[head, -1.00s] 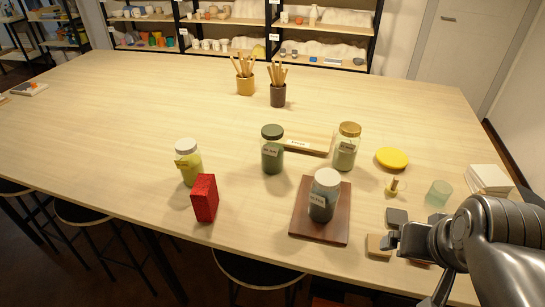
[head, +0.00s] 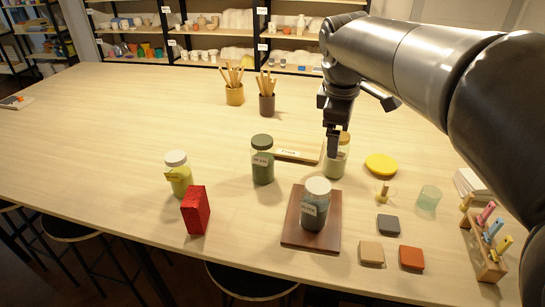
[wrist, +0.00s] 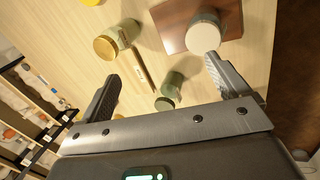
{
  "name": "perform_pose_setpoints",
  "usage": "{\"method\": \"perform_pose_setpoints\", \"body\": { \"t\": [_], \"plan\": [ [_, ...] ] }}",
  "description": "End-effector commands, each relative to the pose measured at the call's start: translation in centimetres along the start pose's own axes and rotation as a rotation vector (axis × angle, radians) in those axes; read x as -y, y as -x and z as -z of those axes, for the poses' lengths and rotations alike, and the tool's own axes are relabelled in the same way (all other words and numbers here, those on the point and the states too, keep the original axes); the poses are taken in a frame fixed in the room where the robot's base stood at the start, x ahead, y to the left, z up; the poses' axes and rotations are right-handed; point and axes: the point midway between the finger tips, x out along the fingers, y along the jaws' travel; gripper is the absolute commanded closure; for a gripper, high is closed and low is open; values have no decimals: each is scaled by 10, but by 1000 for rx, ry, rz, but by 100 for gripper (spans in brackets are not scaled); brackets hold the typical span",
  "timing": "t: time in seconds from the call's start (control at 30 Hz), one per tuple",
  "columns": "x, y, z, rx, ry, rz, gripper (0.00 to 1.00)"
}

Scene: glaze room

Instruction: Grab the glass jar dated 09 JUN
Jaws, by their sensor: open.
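Four glass jars stand on the table, and their date labels are too small to read for sure, so I cannot tell which is 09 JUN. A yellow jar with a white lid (head: 179,180) is at the left. A dark green jar with a green lid (head: 262,168) is in the middle. A grey-green jar with a gold lid (head: 337,166) is right of it, partly hidden by my gripper (head: 332,146). A white-lidded jar (head: 316,212) stands on a brown board (head: 292,230). In the wrist view my gripper (wrist: 162,68) is open and empty, pointing down above the jars.
A wooden sign block (head: 295,156) lies behind the jars. A red block (head: 195,210) stands at front left. A yellow disc (head: 381,164), a glass cup (head: 428,198), several tiles (head: 388,224) and a tool rack (head: 484,250) occupy the right. The table's far left is mostly clear.

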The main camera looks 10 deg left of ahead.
Motion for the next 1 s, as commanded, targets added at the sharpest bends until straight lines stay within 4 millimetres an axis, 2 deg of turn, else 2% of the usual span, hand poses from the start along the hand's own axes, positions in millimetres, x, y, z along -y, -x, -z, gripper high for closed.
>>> {"method": "perform_pose_setpoints", "body": {
  "t": [0.03, 0.3, 0.5, 0.6, 0.77, 0.87, 1.0],
  "plan": [
    [-10, -6, 20, 7, 90, 11, 7],
    [-47, -34, 115, 35, 570, 57, 7],
    [-56, -61, 182, 49, 893, 92, 7],
    [-57, -72, 206, 52, 1009, 106, 7],
    [-56, -81, 226, 56, 1111, 118, 7],
    [-55, -90, 229, 57, 1130, 121, 7],
    [-53, -112, 226, 57, 1131, 123, 7]
  ]
}}
